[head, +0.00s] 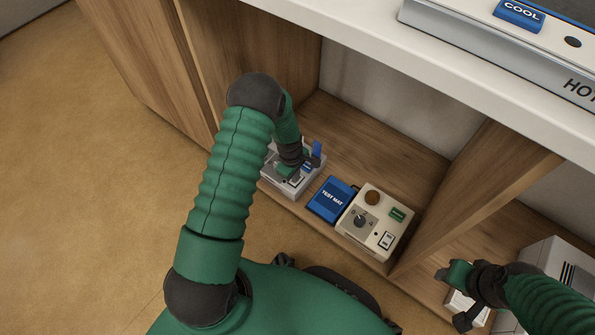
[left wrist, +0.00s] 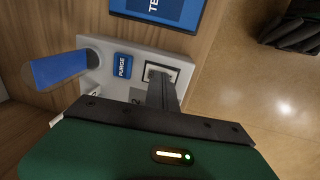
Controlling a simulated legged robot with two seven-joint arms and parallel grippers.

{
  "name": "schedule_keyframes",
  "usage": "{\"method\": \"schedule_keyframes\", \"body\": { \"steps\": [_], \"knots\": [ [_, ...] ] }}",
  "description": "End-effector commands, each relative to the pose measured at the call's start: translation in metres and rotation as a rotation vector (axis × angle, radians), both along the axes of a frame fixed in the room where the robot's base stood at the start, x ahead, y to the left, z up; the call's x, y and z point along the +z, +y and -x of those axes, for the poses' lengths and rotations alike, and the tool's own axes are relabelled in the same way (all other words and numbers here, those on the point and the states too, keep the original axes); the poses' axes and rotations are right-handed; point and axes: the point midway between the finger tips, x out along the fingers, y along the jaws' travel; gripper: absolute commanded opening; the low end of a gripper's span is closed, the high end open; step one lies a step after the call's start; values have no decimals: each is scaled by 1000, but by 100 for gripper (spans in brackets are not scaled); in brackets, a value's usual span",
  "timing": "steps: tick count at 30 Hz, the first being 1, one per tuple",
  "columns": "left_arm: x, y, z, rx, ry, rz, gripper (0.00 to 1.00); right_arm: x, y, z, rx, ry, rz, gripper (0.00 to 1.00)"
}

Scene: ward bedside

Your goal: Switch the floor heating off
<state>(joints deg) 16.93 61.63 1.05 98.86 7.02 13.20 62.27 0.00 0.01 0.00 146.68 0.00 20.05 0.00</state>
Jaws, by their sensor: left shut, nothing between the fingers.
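A grey control box (head: 285,184) stands at the left of the open shelf. It has a blue lever (left wrist: 58,68), a blue PURGE button (left wrist: 122,65) and a dark-framed switch (left wrist: 150,72). My left gripper (left wrist: 160,76) is shut and empty, with its fingers over that switch and partly hiding it. I cannot tell whether they touch it or how it is set. A beige box (head: 357,240) with a grey knob, green button and framed switch stands to the right. No floor heating label is readable. My right gripper (head: 452,297) is at the lower right; its finger opening is unclear.
A blue TEST MAT box (head: 331,199) lies between the two control boxes. A wooden divider (head: 480,190) stands right of the beige box. The white counter (head: 370,70) overhangs the shelf. Grey equipment (head: 545,265) stands near my right gripper.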

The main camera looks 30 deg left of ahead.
Motion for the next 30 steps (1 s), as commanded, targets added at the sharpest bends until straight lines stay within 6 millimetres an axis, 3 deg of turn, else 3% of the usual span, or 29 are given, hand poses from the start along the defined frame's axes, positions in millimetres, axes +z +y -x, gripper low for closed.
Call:
{"method": "schedule_keyframes", "body": {
  "steps": [10, 14, 30],
  "knots": [
    [2, 0, 1, 0, -3, -1, 0, 3, 0, 0, 0, 0, 0, 51],
    [14, 1, 2, 0, -3, -2, 0, 11, 0, 0, 0, 0, 0, 51],
    [142, 2, 17, 0, -2, -1, 0, 88, 0, 0, 0, 0, 0, 51]
  ]
}}
